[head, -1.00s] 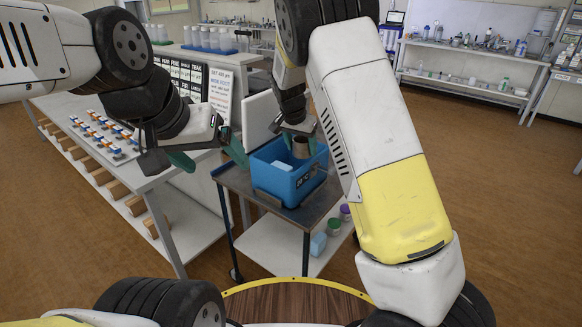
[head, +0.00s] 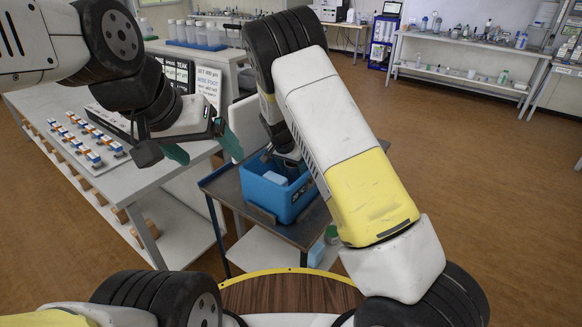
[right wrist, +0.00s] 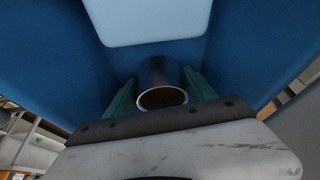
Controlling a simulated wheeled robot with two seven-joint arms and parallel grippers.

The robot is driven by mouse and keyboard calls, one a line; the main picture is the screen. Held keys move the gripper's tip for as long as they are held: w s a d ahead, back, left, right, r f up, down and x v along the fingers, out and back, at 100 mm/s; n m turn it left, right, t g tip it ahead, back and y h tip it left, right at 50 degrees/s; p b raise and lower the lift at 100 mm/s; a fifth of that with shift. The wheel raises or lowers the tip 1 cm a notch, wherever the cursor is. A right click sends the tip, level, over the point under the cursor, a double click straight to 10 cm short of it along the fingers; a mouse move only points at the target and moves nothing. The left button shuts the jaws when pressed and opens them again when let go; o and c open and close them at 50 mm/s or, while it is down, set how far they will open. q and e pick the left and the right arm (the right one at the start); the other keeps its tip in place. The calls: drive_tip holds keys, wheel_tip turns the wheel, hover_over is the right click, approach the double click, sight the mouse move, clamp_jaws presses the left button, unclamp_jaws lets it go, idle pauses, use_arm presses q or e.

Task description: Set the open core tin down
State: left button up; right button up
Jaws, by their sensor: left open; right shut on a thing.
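The core tin (right wrist: 162,71) is a dark metal cylinder with an open, bright-rimmed mouth. My right gripper (right wrist: 162,90) is shut on it, with a green finger on either side. It holds the tin inside the blue bin (head: 296,206), beside a light-blue block (head: 275,178). The block also shows at the top of the right wrist view (right wrist: 148,20). Whether the tin's base touches the bin floor is hidden. In the head view my right arm partly covers the tin and the bin. My left gripper (head: 203,147) is open and empty, left of the bin.
The bin stands on a dark cart (head: 228,187) with a lower shelf. A white bench (head: 140,180) with a rack of small orange-and-blue items (head: 85,138) is at left. Bottles (head: 195,34) stand behind. Open brown floor lies right.

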sight(292, 178)
drive_tip(key=shift+f, duration=1.95)
drive_tip(key=shift+f, duration=0.1)
drive_tip(key=o, duration=1.7)
drive_tip(key=v, duration=1.2)
drive_tip(key=shift+s, duration=0.1)
